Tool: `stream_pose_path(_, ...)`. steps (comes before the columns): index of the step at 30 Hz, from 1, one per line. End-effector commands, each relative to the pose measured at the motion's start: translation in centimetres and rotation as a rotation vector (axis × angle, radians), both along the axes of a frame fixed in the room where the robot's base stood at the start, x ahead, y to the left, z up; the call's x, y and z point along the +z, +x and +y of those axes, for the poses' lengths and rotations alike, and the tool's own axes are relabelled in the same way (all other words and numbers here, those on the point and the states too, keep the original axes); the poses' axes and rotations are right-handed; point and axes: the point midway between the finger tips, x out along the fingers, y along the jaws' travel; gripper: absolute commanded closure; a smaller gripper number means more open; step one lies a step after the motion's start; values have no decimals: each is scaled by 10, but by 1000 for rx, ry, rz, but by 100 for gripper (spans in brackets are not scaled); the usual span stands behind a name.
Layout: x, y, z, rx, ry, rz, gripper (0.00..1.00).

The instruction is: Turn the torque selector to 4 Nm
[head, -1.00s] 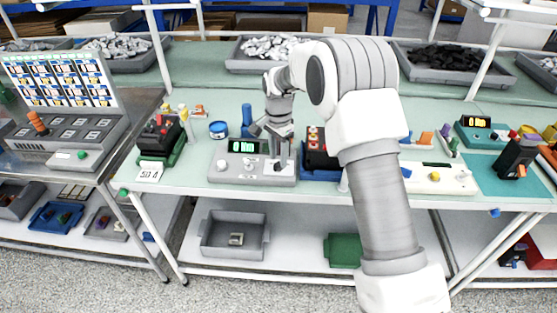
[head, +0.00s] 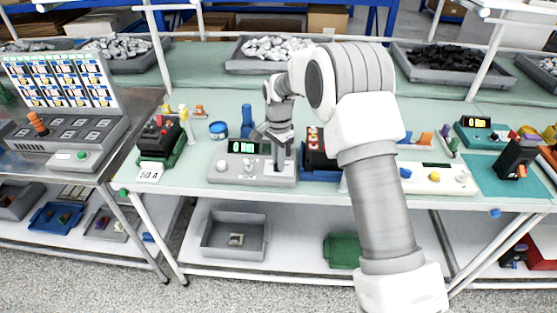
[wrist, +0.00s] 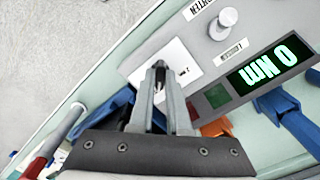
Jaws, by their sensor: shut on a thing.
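A grey control unit (head: 225,175) stands on the bench in the head view. Its lit display (wrist: 270,63) reads 0 Nm in the wrist view. My gripper (head: 278,160) points down over the unit's right part. In the wrist view my gripper (wrist: 158,85) is shut over a white dial plate (wrist: 178,62), on what appears to be the torque selector. The fingers hide most of the selector, so its setting is unclear. Only small dark marks show on the plate beside the fingertips.
A pale round knob (wrist: 228,17) and printed labels sit beside the plate. Blue and orange parts lie beyond the unit. A black and red breaker (head: 158,137) stands to the left, and a black device (head: 318,160) on a blue base stands close on the right.

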Motion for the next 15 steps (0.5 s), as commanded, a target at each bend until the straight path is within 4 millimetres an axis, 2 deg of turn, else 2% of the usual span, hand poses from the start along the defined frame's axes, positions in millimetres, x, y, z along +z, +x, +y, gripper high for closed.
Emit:
stream_pose_path(8,0,0,0,45,0,-1,100)
stream_pose_path(15,0,0,-1,192,-1,-1,100)
